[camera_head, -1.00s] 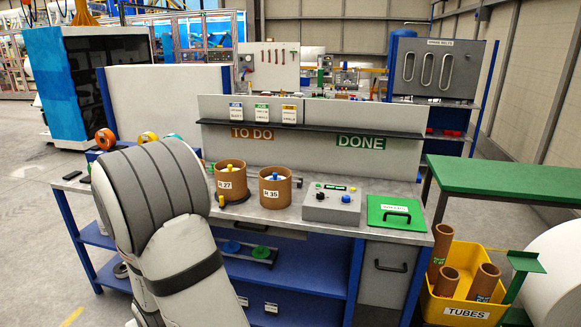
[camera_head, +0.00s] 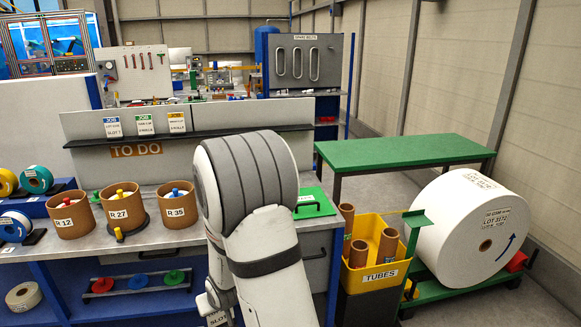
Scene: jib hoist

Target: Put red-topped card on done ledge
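My gripper (camera_head: 215,300) is low in front of the bench, below my bent arm. A white card (camera_head: 217,319) with "SLOT" print shows at its fingertips, and the fingers appear shut on it. The card's top edge is covered, so its colour cannot be seen, and its lower part is cut off by the frame. The dark ledge (camera_head: 90,141) runs along the bench's back panel. The TO DO sign (camera_head: 136,150) is visible under the left part.
Blue-topped (camera_head: 112,127), green-topped (camera_head: 143,125) and orange-topped (camera_head: 176,121) cards stand above TO DO. Pots R.12 (camera_head: 73,215), R.27 (camera_head: 122,207) and R.35 (camera_head: 178,204) line the bench. A yellow tubes bin (camera_head: 378,277) and a large white roll (camera_head: 476,230) stand right.

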